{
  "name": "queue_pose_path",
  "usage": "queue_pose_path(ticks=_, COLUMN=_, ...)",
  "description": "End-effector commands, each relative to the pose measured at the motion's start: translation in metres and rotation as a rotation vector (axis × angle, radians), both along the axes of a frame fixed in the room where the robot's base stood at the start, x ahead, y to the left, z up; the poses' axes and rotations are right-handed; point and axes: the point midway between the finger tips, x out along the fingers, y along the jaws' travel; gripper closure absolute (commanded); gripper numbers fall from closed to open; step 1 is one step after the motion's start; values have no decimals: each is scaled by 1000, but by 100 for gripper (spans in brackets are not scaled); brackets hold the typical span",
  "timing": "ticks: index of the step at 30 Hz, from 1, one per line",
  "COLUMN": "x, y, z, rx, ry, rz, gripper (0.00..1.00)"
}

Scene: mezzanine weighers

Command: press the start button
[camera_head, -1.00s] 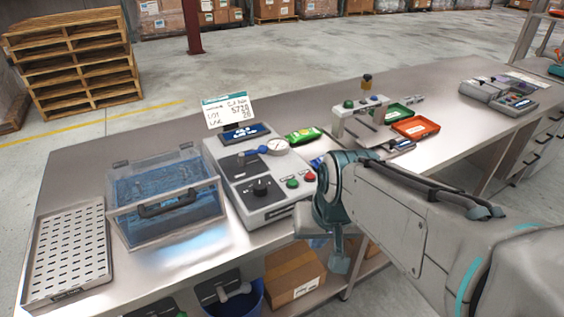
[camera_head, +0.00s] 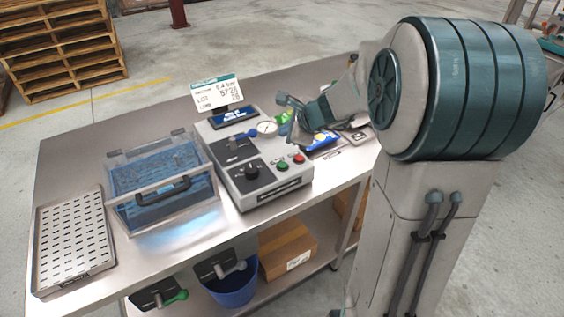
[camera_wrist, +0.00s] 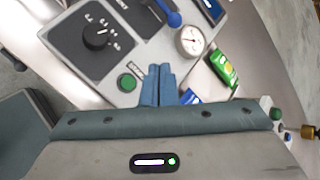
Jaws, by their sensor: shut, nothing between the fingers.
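The grey control box (camera_head: 262,182) stands on the steel bench, with a dark dial (camera_head: 251,172) on its top panel. A green button (camera_head: 283,166) and a red button (camera_head: 298,158) sit to the right of the dial. The green button, the likely start button, also shows in the wrist view (camera_wrist: 127,82). My gripper (camera_wrist: 159,72) is shut and empty. In the wrist view its blue fingertips are just right of the green button and cover part of the panel; the red button is hidden there. I cannot tell their height above the panel.
A gauge (camera_head: 267,128) and a blue-handled lever (camera_wrist: 172,18) are on the box. A lidded clear bath (camera_head: 160,185) and a slotted tray (camera_head: 72,240) stand to the left. A green packet (camera_wrist: 222,68) lies beside the box. A blue bin (camera_head: 232,288) and a carton (camera_head: 288,250) are below.

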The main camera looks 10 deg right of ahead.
Motion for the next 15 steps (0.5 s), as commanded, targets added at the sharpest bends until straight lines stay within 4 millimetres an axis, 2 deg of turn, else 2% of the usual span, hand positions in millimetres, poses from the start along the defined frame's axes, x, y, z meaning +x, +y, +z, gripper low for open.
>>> queue_pose_path(ticks=8, x=-1, y=1, z=-4, rx=-2, ry=1, rz=3, gripper=100)
queue_pose_path(ticks=15, x=-1, y=1, z=-25, rx=-3, ry=1, rz=5, gripper=100)
